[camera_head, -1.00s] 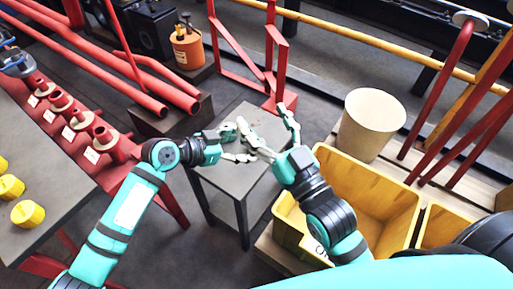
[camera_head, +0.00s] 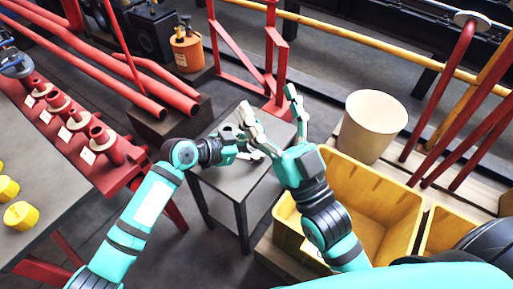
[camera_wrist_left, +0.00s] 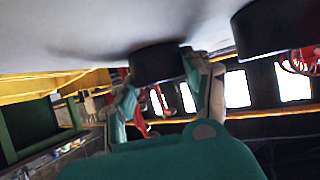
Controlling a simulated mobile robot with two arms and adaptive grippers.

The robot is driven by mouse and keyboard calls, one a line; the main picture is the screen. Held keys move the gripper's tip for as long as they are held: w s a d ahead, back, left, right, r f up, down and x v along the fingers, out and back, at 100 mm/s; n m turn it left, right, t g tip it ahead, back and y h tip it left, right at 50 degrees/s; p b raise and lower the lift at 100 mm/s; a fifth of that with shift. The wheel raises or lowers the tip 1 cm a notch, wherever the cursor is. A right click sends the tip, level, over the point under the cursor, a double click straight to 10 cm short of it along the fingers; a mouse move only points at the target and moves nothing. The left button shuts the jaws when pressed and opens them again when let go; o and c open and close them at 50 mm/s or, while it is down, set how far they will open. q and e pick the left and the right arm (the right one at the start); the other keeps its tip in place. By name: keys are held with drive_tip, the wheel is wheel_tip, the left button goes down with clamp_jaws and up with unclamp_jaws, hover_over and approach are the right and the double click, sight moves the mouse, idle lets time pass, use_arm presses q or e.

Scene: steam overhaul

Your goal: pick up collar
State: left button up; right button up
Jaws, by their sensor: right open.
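I cannot single out the collar with certainty. In the head view my left gripper (camera_head: 238,146) is over the small grey table (camera_head: 232,185), with its fingers spread around a spot hidden by their own links. In the left wrist view its fingers (camera_wrist_left: 162,88) stand on either side of a dark, short cylinder (camera_wrist_left: 157,64) under a pale surface; whether they touch it is unclear. A second dark cylinder (camera_wrist_left: 272,30) is at the upper right there. My right gripper (camera_head: 273,112) is open and empty above the table, its fingers beside the left gripper.
Red flanged fittings (camera_head: 105,143) with tags stand in a row on the left. Yellow knobs (camera_head: 22,214) lie on the left bench (camera_head: 60,180). A yellow bin (camera_head: 372,190) and a cream bucket (camera_head: 372,125) are at right. An orange can (camera_head: 187,48) stands behind.

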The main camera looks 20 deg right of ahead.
use_arm(q)
clamp_jaws()
drive_tip(key=shift+r, duration=0.1)
